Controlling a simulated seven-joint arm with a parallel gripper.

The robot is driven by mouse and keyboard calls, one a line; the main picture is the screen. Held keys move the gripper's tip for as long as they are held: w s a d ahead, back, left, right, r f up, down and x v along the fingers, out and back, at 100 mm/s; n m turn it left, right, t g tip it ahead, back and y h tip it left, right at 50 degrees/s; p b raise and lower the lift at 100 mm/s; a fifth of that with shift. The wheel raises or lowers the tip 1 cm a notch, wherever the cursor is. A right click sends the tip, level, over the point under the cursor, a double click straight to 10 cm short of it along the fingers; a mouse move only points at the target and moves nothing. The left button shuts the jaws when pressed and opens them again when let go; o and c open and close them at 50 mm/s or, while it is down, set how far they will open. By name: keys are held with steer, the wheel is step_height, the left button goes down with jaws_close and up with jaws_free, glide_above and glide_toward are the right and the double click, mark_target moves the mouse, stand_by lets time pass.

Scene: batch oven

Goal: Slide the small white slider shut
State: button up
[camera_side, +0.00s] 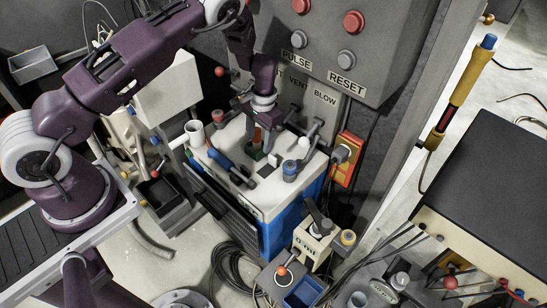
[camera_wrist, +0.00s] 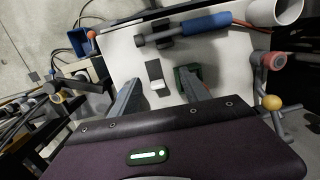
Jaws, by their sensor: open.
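The small white slider (camera_wrist: 158,85) shows in the wrist view at the lower end of a short dark slot (camera_wrist: 154,68) in the white top (camera_wrist: 115,55) of a box. In the side view the slot (camera_side: 266,170) lies on the white-topped box (camera_side: 262,200), and the slider is too small to make out. My gripper (camera_wrist: 158,78) is open and empty, one finger on each side of the slider in the wrist view, apart from it. In the side view my gripper (camera_side: 262,147) points down over the box top; its height above it is hard to tell.
A green block (camera_wrist: 188,78) is close by the right finger in the wrist view. A blue-handled lever (camera_side: 221,160), a white cup (camera_side: 195,132) and several knobs stand on the box. A grey panel with red buttons (camera_side: 354,22) rises behind. An orange socket (camera_side: 346,158) is at the right.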

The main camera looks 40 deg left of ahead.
mark_target(274, 157)
steer(key=shift+t+h, duration=0.4)
steer(key=w+f, duration=0.1)
steer(key=f, duration=0.1)
steer(key=w+f, duration=0.1)
steer(key=w, duration=0.1)
steer(key=w+d+f, duration=0.1)
steer(key=w+f, duration=0.1)
steer(key=shift+f, duration=0.35)
step_height(274, 157, down, 7)
steer(key=shift+r, duration=0.1)
jaws_close()
steer(key=shift+w+r, duration=0.1)
stand_by(0.3)
